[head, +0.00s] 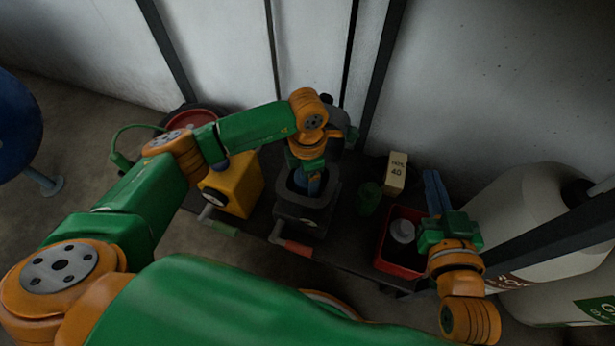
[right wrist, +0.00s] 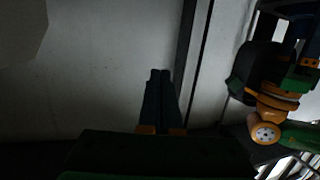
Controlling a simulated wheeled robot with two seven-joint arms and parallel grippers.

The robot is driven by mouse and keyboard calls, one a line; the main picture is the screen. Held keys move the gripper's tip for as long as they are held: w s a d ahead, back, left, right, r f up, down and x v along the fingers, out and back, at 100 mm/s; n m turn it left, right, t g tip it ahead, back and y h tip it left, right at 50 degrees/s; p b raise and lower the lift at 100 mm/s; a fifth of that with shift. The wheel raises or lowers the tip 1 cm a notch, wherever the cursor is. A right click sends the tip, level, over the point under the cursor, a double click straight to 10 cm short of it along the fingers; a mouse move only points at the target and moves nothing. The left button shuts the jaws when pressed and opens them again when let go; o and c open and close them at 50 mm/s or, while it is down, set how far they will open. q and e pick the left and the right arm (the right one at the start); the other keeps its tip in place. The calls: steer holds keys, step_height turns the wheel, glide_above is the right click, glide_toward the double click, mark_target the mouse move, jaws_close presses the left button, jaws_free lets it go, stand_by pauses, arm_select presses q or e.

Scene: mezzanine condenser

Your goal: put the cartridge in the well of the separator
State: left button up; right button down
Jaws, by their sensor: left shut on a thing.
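The separator (head: 318,207) is a dark grey box with an open top, in the middle of the dark bench in the head view. My left gripper (head: 308,186) points down into its well from above, with the fingertips inside the opening. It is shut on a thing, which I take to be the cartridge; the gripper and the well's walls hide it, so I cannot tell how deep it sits. My right gripper (head: 433,190) is raised over the right end of the bench, apart from the separator. Its fingers show together and empty in the right wrist view (right wrist: 159,98).
A yellow box (head: 236,187) stands left of the separator. To the right are a green jar (head: 369,198), a cream carton (head: 396,174) and a red tray (head: 388,258) holding a white round part (head: 402,231). A wall runs behind; pale cylinders (head: 515,215) stand far right.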

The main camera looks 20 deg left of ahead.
steer(key=shift+r, duration=0.1)
arm_select(q)
steer(key=shift+f, duration=0.1)
arm_select(e)
steer(key=shift+w+a+r+t, duration=0.1)
steer(key=shift+r+t, duration=0.2)
steer(key=shift+r, duration=0.1)
arm_select(q)
steer(key=o, duration=1.3)
arm_select(e)
steer(key=shift+r+y, duration=0.15)
steer(key=shift+y, duration=0.15)
